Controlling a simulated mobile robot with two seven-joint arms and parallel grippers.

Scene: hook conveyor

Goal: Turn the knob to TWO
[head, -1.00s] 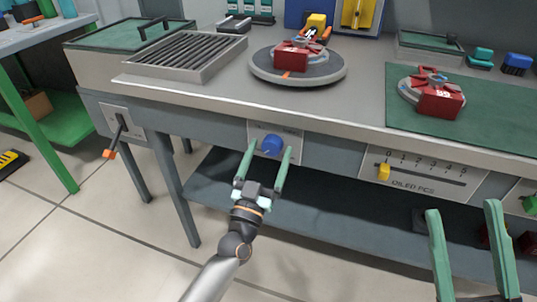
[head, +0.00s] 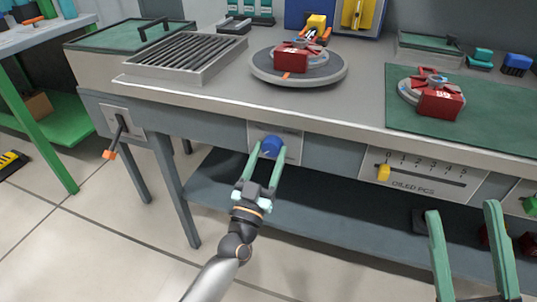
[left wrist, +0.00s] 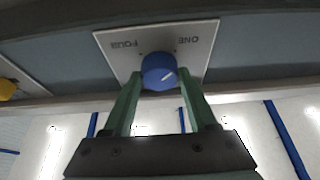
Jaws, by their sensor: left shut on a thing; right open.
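The round blue knob (head: 272,145) sits on a pale panel (head: 291,137) on the bench's front face. In the left wrist view the knob (left wrist: 157,68) has a white pointer mark that points to the lower right. That view is upside down; the words FOUR and ONE read on the panel's left and right, and the other labels are hidden. My left gripper (head: 263,154) is shut on the knob, one finger on each side. My right gripper (head: 462,208) is open and empty at the lower right.
An oiled-pieces slider (head: 384,172) with a yellow handle is right of the knob. A lever with an orange tip (head: 109,154) is at the left. A turntable (head: 262,72) with a red part stands on the bench above. A lower shelf (head: 300,202) runs beneath.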

